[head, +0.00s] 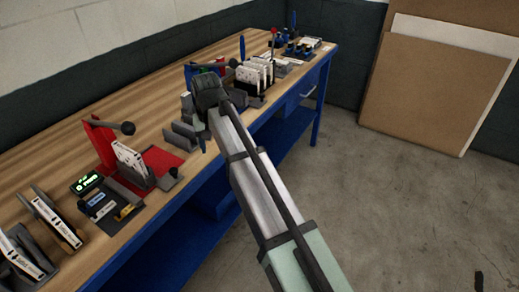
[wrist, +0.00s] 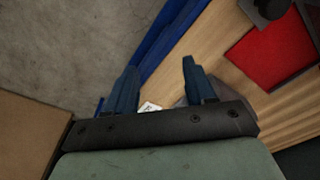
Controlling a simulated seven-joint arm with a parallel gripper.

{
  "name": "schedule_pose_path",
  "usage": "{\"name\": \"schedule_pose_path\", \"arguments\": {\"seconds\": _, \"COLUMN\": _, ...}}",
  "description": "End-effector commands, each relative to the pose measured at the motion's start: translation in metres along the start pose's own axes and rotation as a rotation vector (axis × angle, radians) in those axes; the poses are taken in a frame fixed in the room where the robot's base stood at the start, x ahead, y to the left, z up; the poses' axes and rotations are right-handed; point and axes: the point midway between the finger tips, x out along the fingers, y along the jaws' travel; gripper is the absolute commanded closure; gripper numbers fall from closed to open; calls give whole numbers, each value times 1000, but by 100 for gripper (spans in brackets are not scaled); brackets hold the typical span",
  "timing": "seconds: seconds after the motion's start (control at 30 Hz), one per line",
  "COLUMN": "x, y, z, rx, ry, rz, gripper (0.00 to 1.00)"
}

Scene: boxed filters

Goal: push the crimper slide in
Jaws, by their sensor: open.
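My gripper (head: 203,140) hangs over the front edge of the bench, near its middle, with the fingers pointing down. In the wrist view its two blue fingers (wrist: 160,80) stand apart with nothing held between them. A red press-like station (head: 100,142) with a dark ball-ended lever stands on the bench left of my gripper. A white boxed piece (head: 131,160) stands upright at its red base. The red base also shows at the upper right of the wrist view (wrist: 275,48). I cannot tell which part is the crimper slide; my arm hides some of the bench.
The wooden bench (head: 140,88) has a blue frame. Grey brackets (head: 184,134) stand close to my gripper. White filters in a dark rack (head: 257,76) stand behind it. A small green-lit display (head: 87,183) sits at left. Open floor (head: 400,220) lies right; boards (head: 425,95) lean on the wall.

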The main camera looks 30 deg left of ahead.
Motion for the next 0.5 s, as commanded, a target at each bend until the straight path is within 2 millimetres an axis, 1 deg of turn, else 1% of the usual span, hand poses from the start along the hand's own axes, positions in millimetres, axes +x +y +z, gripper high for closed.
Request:
{"name": "schedule_pose_path", "arguments": {"seconds": 0.03, "x": 5, "y": 8, "z": 0, "rx": 11, "ry": -6, "rz": 2, "gripper": 46}}
{"name": "schedule_pose_path", "arguments": {"seconds": 0.5, "x": 38, "y": 76, "z": 0, "rx": 99, "ry": -47, "rz": 15, "gripper": 46}}
